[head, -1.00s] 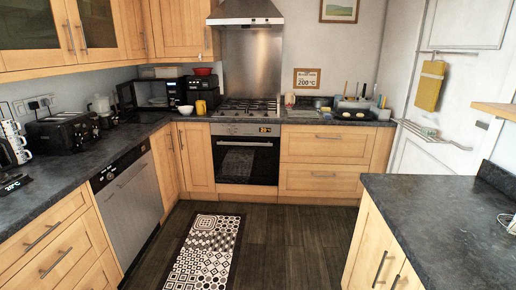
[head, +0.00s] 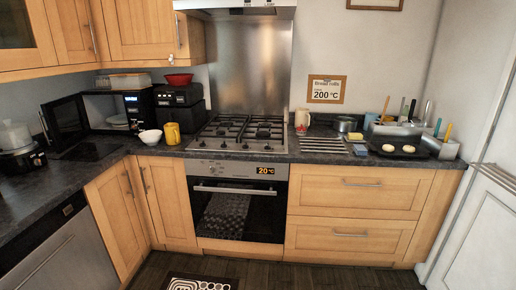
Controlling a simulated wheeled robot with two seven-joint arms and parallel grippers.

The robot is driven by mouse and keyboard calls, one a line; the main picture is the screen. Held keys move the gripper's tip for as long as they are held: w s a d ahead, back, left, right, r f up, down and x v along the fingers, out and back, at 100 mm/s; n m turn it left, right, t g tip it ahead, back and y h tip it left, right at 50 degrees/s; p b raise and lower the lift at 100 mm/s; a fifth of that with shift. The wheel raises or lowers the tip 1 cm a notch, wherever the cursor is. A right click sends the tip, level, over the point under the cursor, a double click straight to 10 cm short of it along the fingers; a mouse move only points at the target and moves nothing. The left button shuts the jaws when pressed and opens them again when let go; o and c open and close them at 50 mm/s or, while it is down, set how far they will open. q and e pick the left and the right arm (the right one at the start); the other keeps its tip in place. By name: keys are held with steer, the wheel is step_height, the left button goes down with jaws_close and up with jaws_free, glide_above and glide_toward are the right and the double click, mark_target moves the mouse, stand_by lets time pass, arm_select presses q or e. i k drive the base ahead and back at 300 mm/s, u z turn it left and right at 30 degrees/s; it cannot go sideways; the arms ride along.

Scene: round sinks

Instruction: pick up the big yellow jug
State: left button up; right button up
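The big yellow jug (head: 172,133) stands upright on the dark counter, just left of the gas hob. A white bowl (head: 150,136) is close to its left side. Neither of my grippers shows in the head view, so I cannot see how they stand relative to the jug.
An open microwave (head: 118,108) and black stacked appliances (head: 181,108) with a red bowl (head: 179,79) on top are behind the jug. The gas hob (head: 240,133) is to its right. Wall cabinets (head: 150,35) overhang the left counter.

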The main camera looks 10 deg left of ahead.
mark_target(172, 130)
steer(key=i, duration=2.75)
steer(key=u, duration=0.3)
